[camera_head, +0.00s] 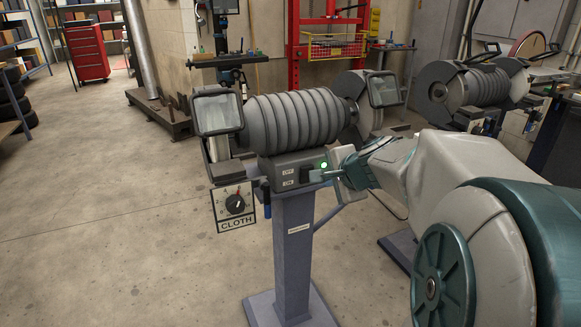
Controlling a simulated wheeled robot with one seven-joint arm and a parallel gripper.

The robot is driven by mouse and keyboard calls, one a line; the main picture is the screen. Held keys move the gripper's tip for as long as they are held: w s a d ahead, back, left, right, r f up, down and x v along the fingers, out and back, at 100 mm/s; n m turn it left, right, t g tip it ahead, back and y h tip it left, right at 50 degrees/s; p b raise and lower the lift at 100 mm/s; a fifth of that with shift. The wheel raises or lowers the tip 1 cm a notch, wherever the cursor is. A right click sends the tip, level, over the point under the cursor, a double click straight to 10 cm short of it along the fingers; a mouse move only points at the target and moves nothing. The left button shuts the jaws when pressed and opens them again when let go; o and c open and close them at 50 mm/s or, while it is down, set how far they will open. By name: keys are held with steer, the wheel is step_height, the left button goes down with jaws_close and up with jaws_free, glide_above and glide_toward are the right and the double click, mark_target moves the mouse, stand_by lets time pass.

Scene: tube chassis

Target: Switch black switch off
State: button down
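A grey bench grinder (300,118) with a ribbed motor body stands on a blue-grey pedestal (294,255). On the front of its base is a small black switch (306,174), beside two small pale labels that seem to read OFF and ON. A green light (324,165) glows to the right of the switch. My gripper (322,175) reaches in from the right, with its fingertips at or just right of the switch. I cannot tell whether they touch it. The fingers are small and overlap, so their opening is unclear. The switch's exact position is too small to read.
A dial plate marked CLOTH (235,206) hangs at the grinder's left front. Clear eye shields (217,113) stand at both ends. A second grinder (470,88) is behind my arm at right. A red tool cabinet (87,52) stands far left. The concrete floor at left is open.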

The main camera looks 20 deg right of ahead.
mark_target(307, 174)
steer(key=w+f, duration=0.2)
steer(key=w, duration=0.5)
steer(key=shift+b, duration=0.35)
steer(key=shift+a+r, duration=0.1)
steer(key=shift+a, duration=0.1)
